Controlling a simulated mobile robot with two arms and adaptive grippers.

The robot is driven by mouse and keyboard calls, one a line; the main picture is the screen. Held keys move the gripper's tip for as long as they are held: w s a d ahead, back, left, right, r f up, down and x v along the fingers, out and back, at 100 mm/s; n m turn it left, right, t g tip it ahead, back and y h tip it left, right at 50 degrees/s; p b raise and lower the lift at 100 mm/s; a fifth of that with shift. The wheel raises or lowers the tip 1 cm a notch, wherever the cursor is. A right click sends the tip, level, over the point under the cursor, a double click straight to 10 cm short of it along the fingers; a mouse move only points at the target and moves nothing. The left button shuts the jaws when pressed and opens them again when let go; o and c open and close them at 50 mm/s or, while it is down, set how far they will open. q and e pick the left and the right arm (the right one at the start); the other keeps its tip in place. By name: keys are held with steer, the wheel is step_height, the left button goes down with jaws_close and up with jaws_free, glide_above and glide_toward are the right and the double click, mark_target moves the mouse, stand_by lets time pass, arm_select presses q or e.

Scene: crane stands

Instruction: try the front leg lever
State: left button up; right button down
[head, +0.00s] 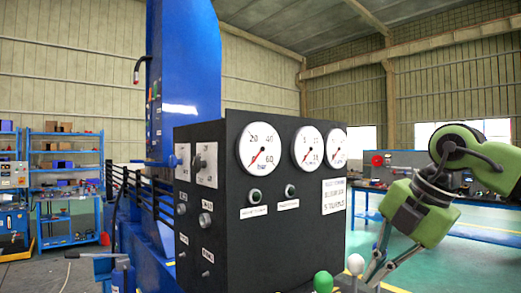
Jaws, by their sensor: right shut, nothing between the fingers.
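A black control box (255,250) with round gauges fills the middle of the head view. At its foot, along the bottom edge, stand two lever knobs, one green (323,281) and one white (355,264). Their lower parts are cut off by the frame, and I cannot read which one is the front leg lever. My right gripper (374,280) comes in from the right, pointing down and left. It is shut and empty, just right of the white knob. I cannot tell whether it touches the knob. My left gripper is not in view.
A blue crane column (190,60) rises behind the box. Blue shelves (66,150) with a small table stand at the far left. A workbench (380,183) with equipment stands behind my right arm. Green floor (470,255) is open at the right.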

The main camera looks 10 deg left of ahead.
mark_target(349, 261)
steer(key=shift+w+a+p, duration=0.6)
steer(key=shift+w+a, duration=0.2)
steer(key=shift+a, duration=0.2)
steer(key=shift+r, duration=0.1)
steer(key=shift+w+a+p, duration=0.95)
steer(key=shift+a, duration=0.15)
steer(key=shift+w+a+r, duration=0.1)
steer(key=shift+a+r, duration=0.05)
steer(key=shift+r, duration=0.05)
stand_by(0.6)
